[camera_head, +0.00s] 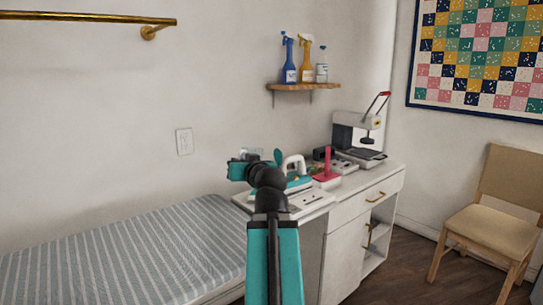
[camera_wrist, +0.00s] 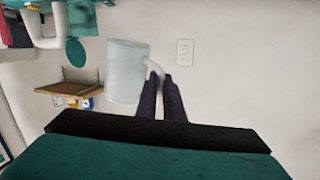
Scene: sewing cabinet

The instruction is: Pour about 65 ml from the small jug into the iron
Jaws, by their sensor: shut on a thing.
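The iron (camera_head: 294,163) stands on the cabinet top, with a white handle, a teal body and a teal round flap (camera_head: 278,155) raised at its near end. In the wrist view the iron's white handle (camera_wrist: 45,32) and the flap (camera_wrist: 76,52) show at upper left. My gripper (camera_wrist: 159,80) is shut on the handle of the small jug (camera_wrist: 125,72), a pale translucent vessel. The jug is held up in the air close to the flap, apart from it in the wrist view. The liquid level cannot be made out. In the head view my arm partly hides the iron.
A striped ironing surface (camera_head: 130,250) lies at left. On the white cabinet (camera_head: 390,187) stand a pink-red item (camera_head: 327,165) and a sewing machine (camera_head: 357,135). A wall shelf (camera_head: 303,87) holds spray bottles above. A chair (camera_head: 490,225) stands at right.

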